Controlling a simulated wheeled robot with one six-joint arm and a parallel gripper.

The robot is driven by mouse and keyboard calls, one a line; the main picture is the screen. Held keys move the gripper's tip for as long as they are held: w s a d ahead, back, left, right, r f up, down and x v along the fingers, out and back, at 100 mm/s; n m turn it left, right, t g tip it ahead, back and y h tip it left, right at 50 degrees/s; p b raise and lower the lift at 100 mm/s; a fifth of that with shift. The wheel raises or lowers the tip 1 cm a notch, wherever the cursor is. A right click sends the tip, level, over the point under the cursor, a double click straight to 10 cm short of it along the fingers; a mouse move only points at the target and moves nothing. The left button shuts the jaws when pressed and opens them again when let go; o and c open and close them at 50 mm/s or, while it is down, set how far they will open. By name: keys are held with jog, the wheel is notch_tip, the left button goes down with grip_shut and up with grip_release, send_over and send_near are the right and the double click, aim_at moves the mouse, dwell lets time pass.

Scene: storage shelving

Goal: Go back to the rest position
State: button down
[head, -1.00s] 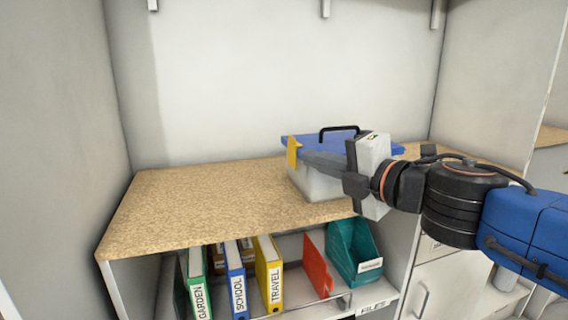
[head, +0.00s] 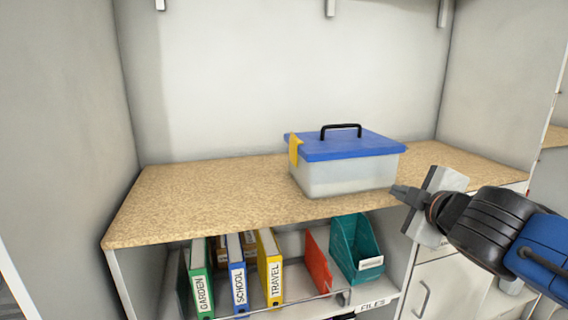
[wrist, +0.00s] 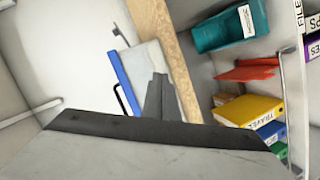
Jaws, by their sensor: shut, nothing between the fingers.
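My gripper (head: 397,191) is at the right of the head view, in front of the counter's front edge and to the right of the box. Its fingers point left, and they are shut and empty. In the wrist view its fingers (wrist: 161,98) overlap the clear side of the box in the picture. The box (head: 345,176) is translucent, with a blue lid (head: 352,146), a black handle and a yellow latch or tag at its left. It stands on the speckled tan counter, apart from my gripper in the head view.
Below the counter (head: 200,200) are green, blue and yellow binders (head: 270,266), a red divider (head: 317,262) and a teal file holder (head: 358,250). A cabinet door with a handle (head: 422,297) is at lower right. The counter left of the box is clear.

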jog(key=s+d+f+m+g+h, duration=0.2)
jog(key=s+d+f+m+g, duration=0.1)
jog(key=s+d+f+m, duration=0.25)
jog(key=s+f+m+g, duration=0.3)
jog(key=s+f+m, duration=0.1)
jog(key=f, duration=0.4)
jog(key=s+a+f+m+g+y, duration=0.1)
jog(key=s+f+m+g, duration=0.3)
jog(key=s+f, duration=0.3)
jog(key=shift+a+f, duration=0.15)
jog(key=shift+f, duration=0.2)
